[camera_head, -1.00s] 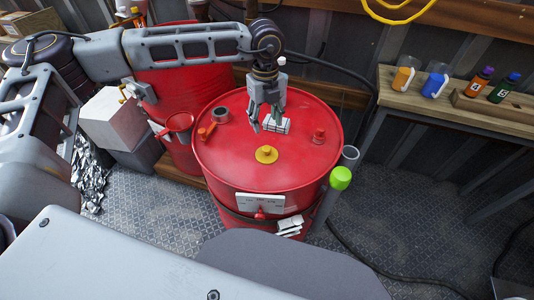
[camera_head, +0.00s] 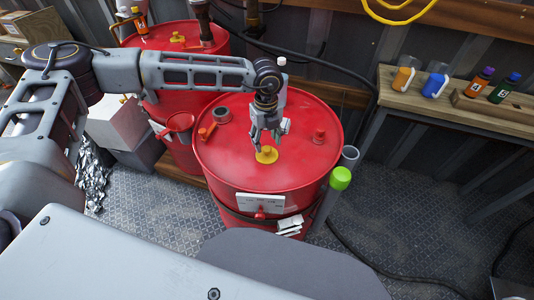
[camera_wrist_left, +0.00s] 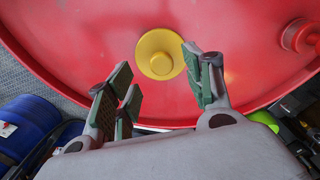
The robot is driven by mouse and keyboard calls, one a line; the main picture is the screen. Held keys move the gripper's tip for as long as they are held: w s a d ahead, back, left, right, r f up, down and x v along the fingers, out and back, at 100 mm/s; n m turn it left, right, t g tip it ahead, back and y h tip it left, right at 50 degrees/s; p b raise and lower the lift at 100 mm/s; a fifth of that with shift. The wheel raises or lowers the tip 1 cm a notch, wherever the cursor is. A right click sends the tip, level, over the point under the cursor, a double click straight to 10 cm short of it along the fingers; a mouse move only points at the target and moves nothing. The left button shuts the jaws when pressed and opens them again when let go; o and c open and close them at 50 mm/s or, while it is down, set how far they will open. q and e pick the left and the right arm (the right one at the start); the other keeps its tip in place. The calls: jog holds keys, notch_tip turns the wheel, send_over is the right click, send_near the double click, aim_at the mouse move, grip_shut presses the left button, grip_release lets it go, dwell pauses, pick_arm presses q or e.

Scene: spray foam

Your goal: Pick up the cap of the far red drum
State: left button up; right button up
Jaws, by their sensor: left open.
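The far red drum (camera_head: 160,102) stands at the back left in the head view, partly behind my left arm. A yellow cap (camera_head: 177,37) shows on its top. The near red drum (camera_head: 222,165) stands in the middle, with another yellow cap (camera_head: 266,155) on its lid. My left gripper (camera_head: 266,140) is open and empty over the near drum, close above that cap. In the left wrist view the near drum's yellow cap (camera_wrist_left: 160,54) lies just beyond the open fingers (camera_wrist_left: 162,88). My right gripper is not in view.
A wooden bench (camera_head: 450,108) holds bottles at right.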

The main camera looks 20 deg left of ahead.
aim_at(267, 148)
pick_arm(q)
jog(key=shift+f, duration=0.15)
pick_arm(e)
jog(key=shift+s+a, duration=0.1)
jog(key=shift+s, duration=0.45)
pick_arm(q)
jog(key=shift+d+f+p, duration=0.15)
jog(key=shift+f+p, duration=0.25)
jog(key=shift+f, duration=2.05)
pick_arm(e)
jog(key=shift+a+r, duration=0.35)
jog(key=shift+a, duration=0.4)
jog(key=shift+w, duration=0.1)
pick_arm(q)
jog(key=c, duration=1.1)
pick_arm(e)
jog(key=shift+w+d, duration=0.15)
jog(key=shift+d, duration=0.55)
